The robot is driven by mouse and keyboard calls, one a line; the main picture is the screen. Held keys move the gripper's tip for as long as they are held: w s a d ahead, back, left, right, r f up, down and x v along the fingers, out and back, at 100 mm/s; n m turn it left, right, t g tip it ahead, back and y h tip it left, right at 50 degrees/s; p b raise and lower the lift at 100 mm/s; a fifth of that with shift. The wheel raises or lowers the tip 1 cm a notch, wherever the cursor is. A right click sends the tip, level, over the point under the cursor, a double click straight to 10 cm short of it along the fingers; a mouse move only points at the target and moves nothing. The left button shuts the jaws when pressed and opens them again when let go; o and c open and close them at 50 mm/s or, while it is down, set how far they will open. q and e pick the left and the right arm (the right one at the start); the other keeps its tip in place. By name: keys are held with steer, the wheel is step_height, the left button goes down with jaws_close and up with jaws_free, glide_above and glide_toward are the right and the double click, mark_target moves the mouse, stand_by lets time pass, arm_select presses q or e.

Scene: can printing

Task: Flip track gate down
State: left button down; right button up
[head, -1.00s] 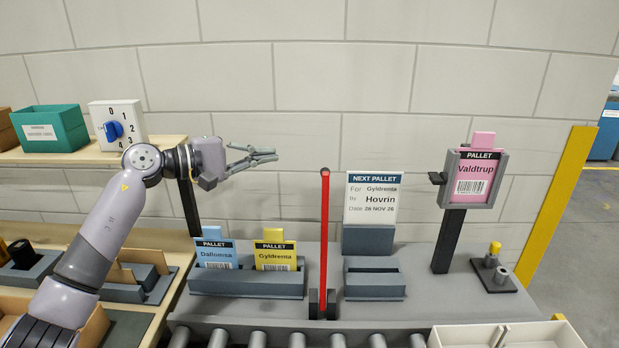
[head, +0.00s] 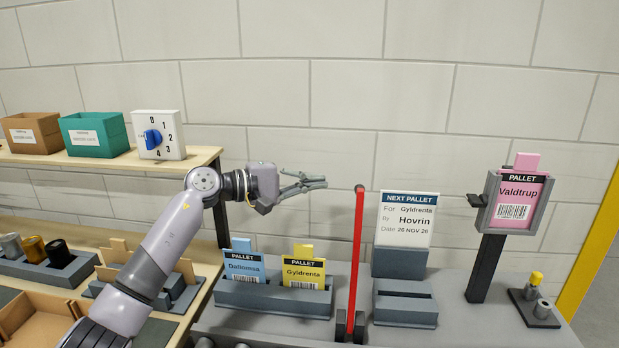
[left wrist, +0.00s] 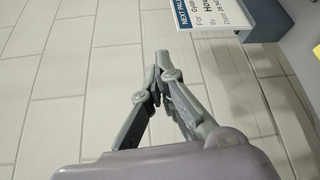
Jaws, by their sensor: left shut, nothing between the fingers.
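The track gate (head: 356,262) is a red bar standing upright on a dark bracket (head: 350,326) at the grey conveyor table. My left gripper (head: 324,183) is left of the bar's top end, at about the same height in the head view, with a visible gap between them. Its fingers are shut with nothing in them. In the left wrist view the closed fingertips (left wrist: 162,58) point at the tiled wall, and the red bar is not visible there. My right gripper is not in view.
A holder (head: 262,296) with blue and yellow pallet cards stands left of the gate. Right of it are the NEXT PALLET sign (head: 405,219), an empty slotted block (head: 404,311) and a pink Valdtrup card (head: 514,209) in a frame. A dial box (head: 159,135) sits on the shelf.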

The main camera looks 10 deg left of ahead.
arm_select(q)
steer(key=d+p, duration=0.4)
steer(key=d, duration=0.2)
steer(key=shift+s+d+p, duration=0.25)
steer(key=shift+s+p, duration=0.1)
steer(key=shift+p, duration=0.05)
stand_by(0.3)
